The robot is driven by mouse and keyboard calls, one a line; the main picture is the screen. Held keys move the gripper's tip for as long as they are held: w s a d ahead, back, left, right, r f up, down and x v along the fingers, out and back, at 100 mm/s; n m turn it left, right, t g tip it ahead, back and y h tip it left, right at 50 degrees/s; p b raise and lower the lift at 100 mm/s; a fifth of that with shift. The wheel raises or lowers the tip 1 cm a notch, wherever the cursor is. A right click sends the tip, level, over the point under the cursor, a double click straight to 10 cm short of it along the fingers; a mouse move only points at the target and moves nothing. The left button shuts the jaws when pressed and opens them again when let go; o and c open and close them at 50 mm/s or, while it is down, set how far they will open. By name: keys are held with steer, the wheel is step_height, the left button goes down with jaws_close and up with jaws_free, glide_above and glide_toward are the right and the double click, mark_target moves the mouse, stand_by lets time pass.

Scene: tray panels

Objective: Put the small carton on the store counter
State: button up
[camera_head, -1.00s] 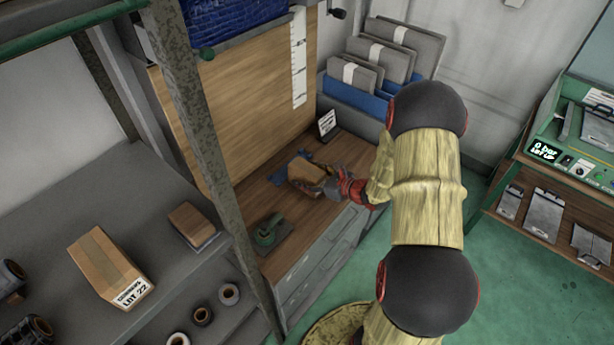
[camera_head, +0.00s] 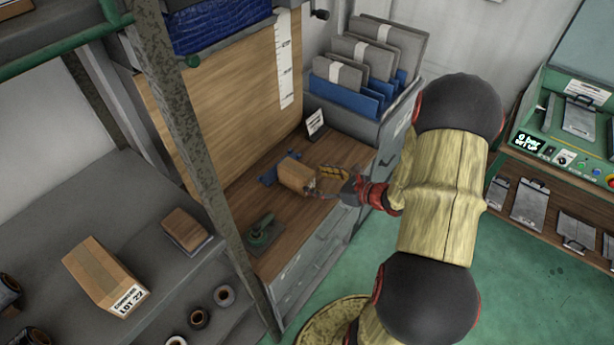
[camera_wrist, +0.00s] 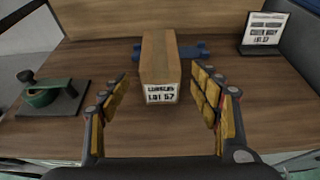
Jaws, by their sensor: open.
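The small carton (camera_head: 295,175) is a brown box with a tape strip. It rests on the wooden counter (camera_head: 233,212) in the head view. In the wrist view the carton (camera_wrist: 160,66) stands straight ahead with a white label on its near end, on the wooden top (camera_wrist: 215,139). My gripper (camera_wrist: 165,88) is open, with its yellow-padded fingers at either side and nearer than the carton, and nothing between them. In the head view my gripper (camera_head: 325,182) is just right of the carton.
A green tool (camera_wrist: 48,92) on a dark plate stands left of the carton. A small sign (camera_wrist: 263,33) stands at the back right. A blue piece (camera_wrist: 194,52) lies behind the carton. A larger carton (camera_head: 104,275) sits on the grey shelf, beside a post (camera_head: 196,150).

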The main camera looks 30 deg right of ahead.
steer(key=shift+v, duration=0.85)
steer(key=a+r+n+g+y, duration=0.4)
steer(key=a+r+n, duration=0.45)
steer(key=a, duration=0.35)
steer(key=s+a+r+n+g+h, duration=0.2)
steer(key=s+a+r+n+g, duration=0.4)
steer(key=s+a+n, duration=0.5)
steer(key=s+d+r+n+t+h, duration=0.2)
steer(key=s+r+n+h, duration=0.4)
steer(key=r+n, duration=0.4)
steer(key=shift+s+r+n+t+h, duration=0.2)
steer(key=shift+s+n+t+h, duration=0.15)
steer(key=shift+s+n, duration=0.7)
steer(key=shift+w+d, duration=0.15)
steer(key=shift+w, duration=0.05)
step_height(320, 180, down, 3)
steer(key=b, duration=0.3)
steer(key=shift+f, duration=0.15)
